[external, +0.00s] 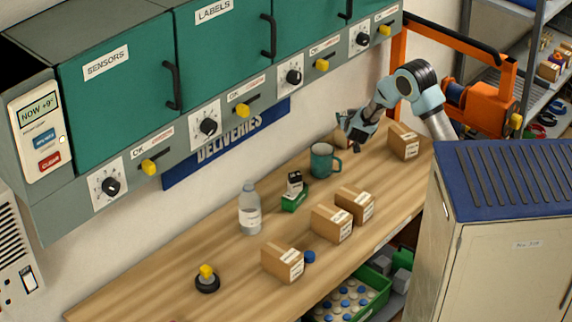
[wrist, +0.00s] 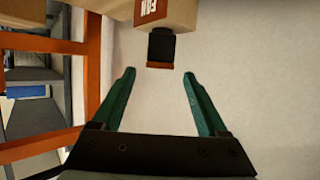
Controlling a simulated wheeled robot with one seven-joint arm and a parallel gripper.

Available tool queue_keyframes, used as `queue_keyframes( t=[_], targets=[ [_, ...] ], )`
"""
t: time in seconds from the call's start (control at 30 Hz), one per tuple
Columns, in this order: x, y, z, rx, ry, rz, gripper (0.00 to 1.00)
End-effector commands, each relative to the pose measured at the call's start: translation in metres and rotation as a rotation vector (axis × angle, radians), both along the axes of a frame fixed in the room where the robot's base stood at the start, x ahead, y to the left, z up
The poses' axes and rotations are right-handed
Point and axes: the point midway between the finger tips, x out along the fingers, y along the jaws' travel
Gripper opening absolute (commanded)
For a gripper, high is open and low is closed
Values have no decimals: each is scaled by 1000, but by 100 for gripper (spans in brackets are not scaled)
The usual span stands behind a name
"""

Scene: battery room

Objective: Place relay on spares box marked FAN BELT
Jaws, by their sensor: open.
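In the wrist view, a tan cardboard box (wrist: 182,14) at the top edge bears a red label that seems to read FAN, the rest cut off. A dark block with an orange-red end (wrist: 162,48), perhaps the relay, adjoins the box's edge. My gripper (wrist: 157,74) is open, its two green fingers apart with nothing between them. The block lies beyond the fingertips, roughly between their lines. In the external view, my gripper (external: 352,130) is near the wall at the far end of the bench, beside a tan box (external: 342,139) that it partly hides.
A teal mug (external: 322,161) stands close to my gripper. A small black-and-white item in a green base (external: 294,194), a bottle (external: 249,212) and several cartons (external: 332,222) stand on the wooden bench (external: 150,290). Cabinets (external: 120,100) overhang the back. An orange frame (external: 480,105) is beyond.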

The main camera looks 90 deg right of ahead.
Motion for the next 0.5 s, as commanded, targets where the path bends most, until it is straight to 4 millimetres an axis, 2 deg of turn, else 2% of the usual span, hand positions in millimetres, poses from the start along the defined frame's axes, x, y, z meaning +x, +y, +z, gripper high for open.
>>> queue_keyframes(
  t=[0.03,0.2,0.5],
  targets=[
    [1,10,3,-2,-1,2,76],
    [1,35,14,-1,-1,2,76],
    [-1,48,19,1,0,-1,76]
  ],
)
